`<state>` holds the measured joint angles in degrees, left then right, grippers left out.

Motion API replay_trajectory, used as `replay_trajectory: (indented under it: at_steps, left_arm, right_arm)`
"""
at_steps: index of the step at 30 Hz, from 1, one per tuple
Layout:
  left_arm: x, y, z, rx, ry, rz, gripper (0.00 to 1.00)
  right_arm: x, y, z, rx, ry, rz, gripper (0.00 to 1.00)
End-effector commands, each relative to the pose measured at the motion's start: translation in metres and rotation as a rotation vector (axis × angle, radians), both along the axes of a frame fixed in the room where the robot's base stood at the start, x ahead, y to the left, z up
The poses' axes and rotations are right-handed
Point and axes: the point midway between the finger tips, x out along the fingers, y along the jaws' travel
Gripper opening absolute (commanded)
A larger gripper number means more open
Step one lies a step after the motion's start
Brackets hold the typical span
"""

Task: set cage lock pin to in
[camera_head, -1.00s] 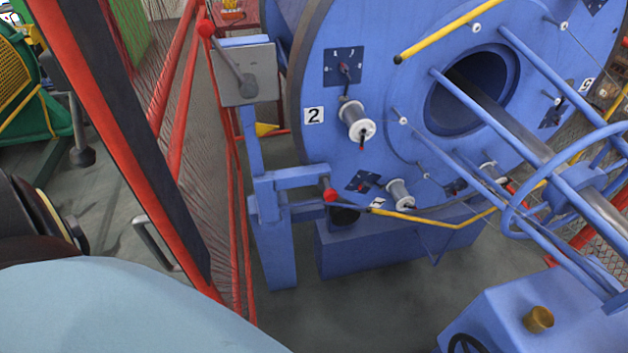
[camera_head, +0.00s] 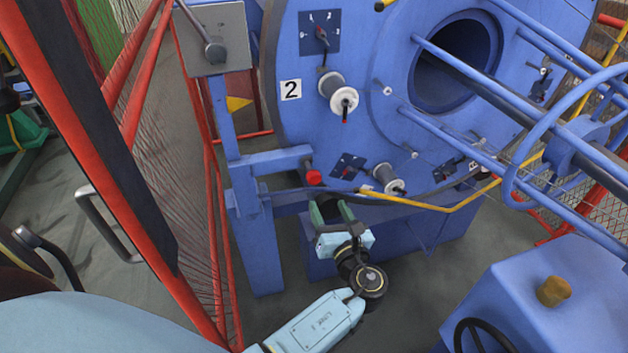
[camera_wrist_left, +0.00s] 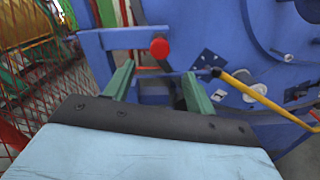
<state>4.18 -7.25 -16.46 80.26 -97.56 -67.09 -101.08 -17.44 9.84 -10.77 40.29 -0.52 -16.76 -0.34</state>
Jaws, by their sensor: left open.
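The cage lock pin appears to be the red round knob (camera_head: 314,177) at the end of the blue bracket (camera_head: 275,163) beside the big blue cage disc (camera_head: 350,110). My left gripper (camera_head: 331,208) is open and empty, its green fingers just below and in front of the knob in the head view. In the left wrist view the knob (camera_wrist_left: 160,48) shows just beyond and above the gap between the spread fingertips (camera_wrist_left: 158,72). The fingers look apart from the knob. The pin's shaft behind the knob is hidden. My right gripper is not in view.
A yellow bar (camera_head: 425,207) runs right from near the knob, close to my left fingers. A grey lever box (camera_head: 225,35) stands above the bracket. Red mesh fencing (camera_head: 150,140) is on the left. A blue cabinet with a handwheel (camera_head: 540,305) stands at lower right.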

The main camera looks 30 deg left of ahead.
Motion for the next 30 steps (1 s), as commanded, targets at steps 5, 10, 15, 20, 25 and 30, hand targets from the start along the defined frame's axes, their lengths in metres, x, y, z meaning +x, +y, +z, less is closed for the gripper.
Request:
replay_trajectory:
  at_steps: [5,10,15,20,25,30]
  left_arm:
    - [0.023,0.028,-0.001,0.001,-0.002,0.001,0.55]
    - [0.047,0.056,-0.002,0.0,-0.001,0.001,0.55]
    - [0.066,0.077,-0.002,-0.002,0.0,-0.001,0.55]
    - [0.075,0.088,-0.002,-0.003,0.001,-0.001,0.55]
    - [0.078,0.092,-0.002,-0.005,0.001,-0.002,0.55]
    - [0.078,0.092,-0.002,-0.005,0.001,-0.002,0.55]
  right_arm:
    - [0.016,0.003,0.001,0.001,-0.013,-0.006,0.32]
    - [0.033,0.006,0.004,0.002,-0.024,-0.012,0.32]
    - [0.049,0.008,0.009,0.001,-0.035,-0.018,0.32]
    - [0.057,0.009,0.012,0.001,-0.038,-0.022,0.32]
    - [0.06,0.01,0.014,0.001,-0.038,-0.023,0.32]
    - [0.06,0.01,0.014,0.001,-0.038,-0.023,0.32]
